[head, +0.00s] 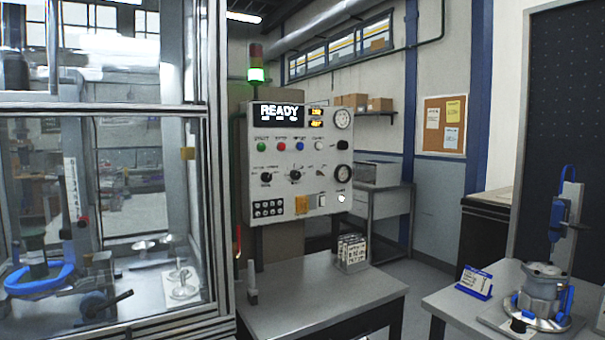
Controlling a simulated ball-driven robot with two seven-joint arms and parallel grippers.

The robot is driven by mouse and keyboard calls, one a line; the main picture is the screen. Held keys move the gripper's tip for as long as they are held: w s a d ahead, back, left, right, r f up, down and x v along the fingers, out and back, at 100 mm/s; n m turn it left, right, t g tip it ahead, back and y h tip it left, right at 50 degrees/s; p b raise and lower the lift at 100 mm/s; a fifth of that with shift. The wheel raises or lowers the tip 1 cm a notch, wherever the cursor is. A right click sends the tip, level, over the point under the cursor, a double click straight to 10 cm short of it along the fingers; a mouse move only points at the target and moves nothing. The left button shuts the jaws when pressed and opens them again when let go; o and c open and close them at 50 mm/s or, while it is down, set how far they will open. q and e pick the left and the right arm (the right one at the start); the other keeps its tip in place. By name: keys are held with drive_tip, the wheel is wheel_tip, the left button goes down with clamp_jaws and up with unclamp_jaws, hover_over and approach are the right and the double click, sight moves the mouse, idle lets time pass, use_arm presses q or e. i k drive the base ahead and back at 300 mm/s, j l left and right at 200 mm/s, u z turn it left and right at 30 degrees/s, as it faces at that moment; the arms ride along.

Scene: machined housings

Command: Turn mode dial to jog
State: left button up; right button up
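A grey control panel (310,160) hangs in the middle of the head view, its screen (279,112) reading READY. Below a row of coloured buttons are black rotary dials: a left dial (266,177), a middle dial (295,175) and a right dial (343,172). Their labels are too small to read, so I cannot tell which is the mode dial or where it points. Neither of my grippers shows in this view, and nothing touches the panel.
A glass-doored machine enclosure (110,107) fills the left. At right, another table holds a metal housing (543,285) and a blue sign (474,282). The space before the panel looks clear.

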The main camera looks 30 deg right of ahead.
sight(266, 176)
drive_tip(key=i+l+z, duration=0.25)
drive_tip(key=l, duration=0.3)
drive_tip(key=i+l+z, duration=0.2)
drive_tip(key=i+l, duration=0.2)
drive_tip(key=l, duration=0.1)
